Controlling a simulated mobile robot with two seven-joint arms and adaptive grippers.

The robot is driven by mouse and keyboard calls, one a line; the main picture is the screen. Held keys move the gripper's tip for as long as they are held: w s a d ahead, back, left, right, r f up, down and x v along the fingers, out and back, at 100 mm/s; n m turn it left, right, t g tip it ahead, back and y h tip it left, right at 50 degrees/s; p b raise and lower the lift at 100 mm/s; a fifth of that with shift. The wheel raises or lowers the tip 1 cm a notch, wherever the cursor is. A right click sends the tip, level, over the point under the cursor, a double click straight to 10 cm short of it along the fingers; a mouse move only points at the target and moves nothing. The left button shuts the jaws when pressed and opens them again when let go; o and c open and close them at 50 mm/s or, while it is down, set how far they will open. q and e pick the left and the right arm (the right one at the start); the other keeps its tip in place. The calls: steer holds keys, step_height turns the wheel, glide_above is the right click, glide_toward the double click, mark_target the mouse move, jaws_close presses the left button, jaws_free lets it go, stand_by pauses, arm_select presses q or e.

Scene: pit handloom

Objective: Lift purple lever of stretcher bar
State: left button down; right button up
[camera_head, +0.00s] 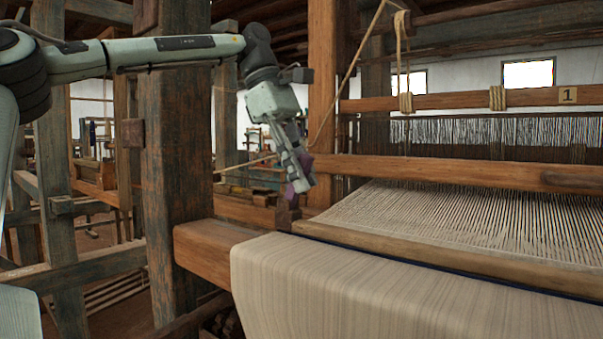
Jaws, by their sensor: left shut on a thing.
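My left arm comes in from the upper left, and its gripper (302,184) points down at the left end of the loom. It is shut on the purple lever (305,162), of which small purple patches show beside the fingers. The fingers hide most of the lever, and I cannot tell its exact tilt. The stretcher bar itself cannot be made out clearly from here. My right gripper is not in view.
The cloth roll (360,290) fills the front right, with the warp threads (460,220) spread behind it. A thick wooden post (180,160) stands left of the gripper. A rope (404,60) hangs from above.

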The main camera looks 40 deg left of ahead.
arm_select(q)
steer(key=shift+d+f+y, duration=0.35)
steer(key=shift+d+y, duration=0.25)
steer(key=shift+y, duration=0.6)
steer(key=c, duration=1.4)
jaws_free()
steer(key=shift+c, duration=0.2)
steer(key=v, duration=1.2)
steer(key=shift+w, duration=0.25)
